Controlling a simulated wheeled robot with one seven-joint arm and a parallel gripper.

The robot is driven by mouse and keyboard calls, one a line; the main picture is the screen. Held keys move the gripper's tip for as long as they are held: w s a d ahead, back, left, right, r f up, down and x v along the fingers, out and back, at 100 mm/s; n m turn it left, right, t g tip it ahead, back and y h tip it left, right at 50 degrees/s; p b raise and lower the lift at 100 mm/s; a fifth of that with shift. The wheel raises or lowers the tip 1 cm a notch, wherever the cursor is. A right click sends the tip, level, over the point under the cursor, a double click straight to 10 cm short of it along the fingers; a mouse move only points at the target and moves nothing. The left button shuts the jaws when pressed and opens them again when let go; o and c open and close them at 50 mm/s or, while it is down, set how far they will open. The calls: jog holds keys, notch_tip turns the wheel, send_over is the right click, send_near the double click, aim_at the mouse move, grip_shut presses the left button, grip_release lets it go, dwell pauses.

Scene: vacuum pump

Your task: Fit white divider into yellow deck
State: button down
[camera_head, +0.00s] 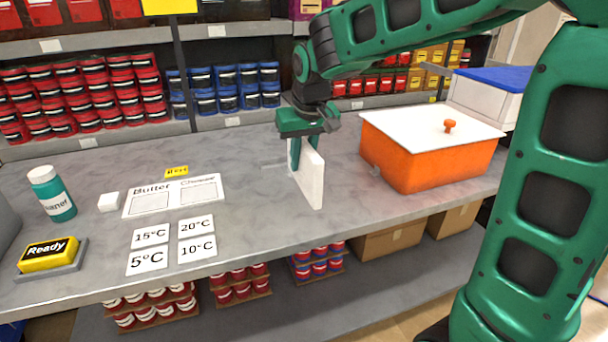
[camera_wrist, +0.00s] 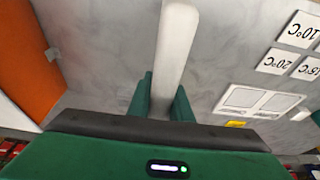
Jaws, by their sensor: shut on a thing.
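The white divider (camera_head: 311,178) is a thin upright plate over the middle of the grey counter. My gripper (camera_head: 305,150) points down and is shut on the divider's upper part. In the wrist view the divider (camera_wrist: 174,40) stands between the two green fingers of my gripper (camera_wrist: 162,97). I cannot tell whether its lower edge touches the counter. I see no clear yellow deck; a yellow block marked Ready (camera_head: 48,254) sits on a grey base at the left, and part of a yellow panel (camera_head: 169,5) shows at the top edge.
An orange box (camera_head: 430,160) with a white lid (camera_head: 425,125) and orange knob stands right of the divider. Counter (camera_head: 250,165) near the divider is clear. Stocked shelves stand behind.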

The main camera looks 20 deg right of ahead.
jog(key=shift+w+d+f, duration=0.25)
jog(key=shift+f, duration=0.6)
jog(key=shift+w+d+f, duration=0.2)
jog(key=shift+d+f, duration=0.05)
jog(key=shift+f, duration=0.65)
jog(key=shift+w+d+f, duration=0.25)
jog(key=shift+f, duration=0.6)
jog(key=c, duration=1.6)
grip_release()
jog(key=shift+f, duration=0.1)
